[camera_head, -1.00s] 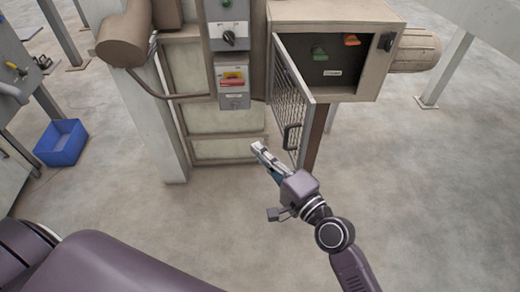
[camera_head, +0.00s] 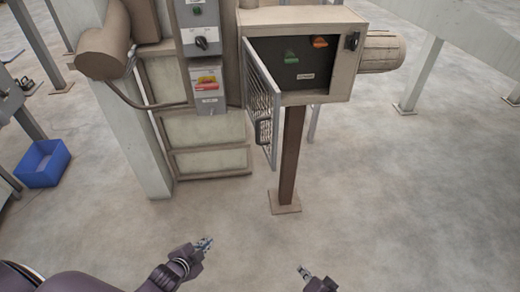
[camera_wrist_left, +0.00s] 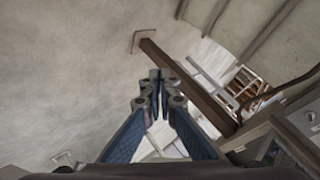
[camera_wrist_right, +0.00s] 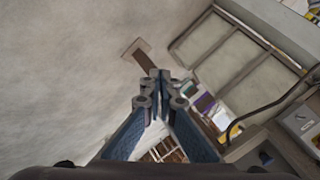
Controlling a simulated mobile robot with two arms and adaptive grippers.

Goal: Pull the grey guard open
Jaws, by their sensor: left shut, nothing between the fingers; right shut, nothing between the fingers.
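The grey guard (camera_head: 263,103) is a mesh door hinged at the left side of the box opening. It stands swung open toward me, and the inside of the box (camera_head: 292,62) shows. My left gripper (camera_head: 206,243) is shut and empty, low over the floor and well in front of the guard. Its shut fingers show in the left wrist view (camera_wrist_left: 160,88). My right gripper (camera_head: 302,269) is shut and empty, to the right of the left one. Its fingers show in the right wrist view (camera_wrist_right: 160,88). Neither touches the guard.
A brown post (camera_head: 289,160) stands under the box. A blue bin (camera_head: 42,163) sits on the floor at far left. The floor between my grippers and the machine is clear.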

